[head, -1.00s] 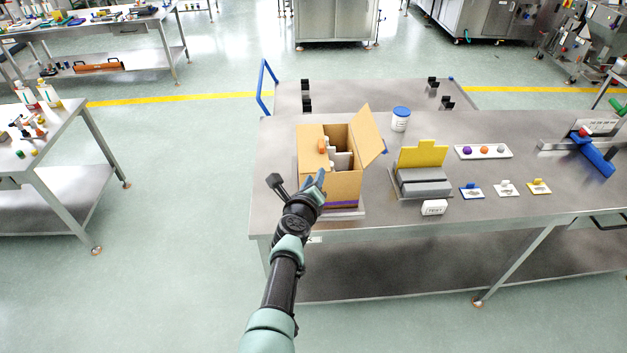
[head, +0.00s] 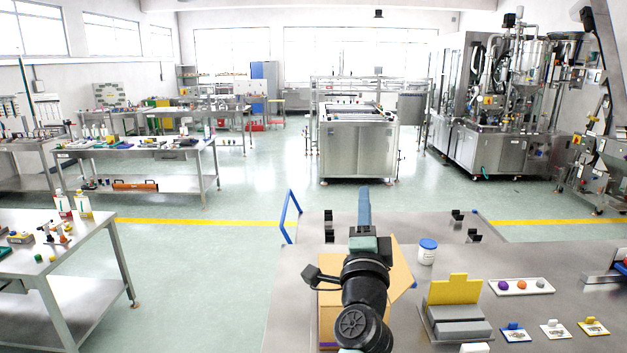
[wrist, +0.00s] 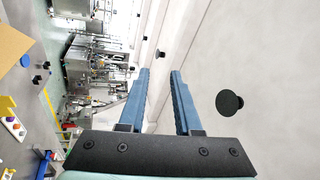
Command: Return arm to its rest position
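My gripper (head: 364,190) is raised in front of the cardboard box (head: 401,270) in the head view, its blue fingers pointing upward and away. The arm hides much of the box. In the wrist view, my gripper (wrist: 160,72) has its two blue fingers apart, with nothing between them.
The table holds a white jar with a blue lid (head: 427,251), a grey block with a yellow plate (head: 453,291), a white tray of coloured balls (head: 521,286) and small coloured pieces. A side table (head: 85,255) stands left. Open floor lies between the tables.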

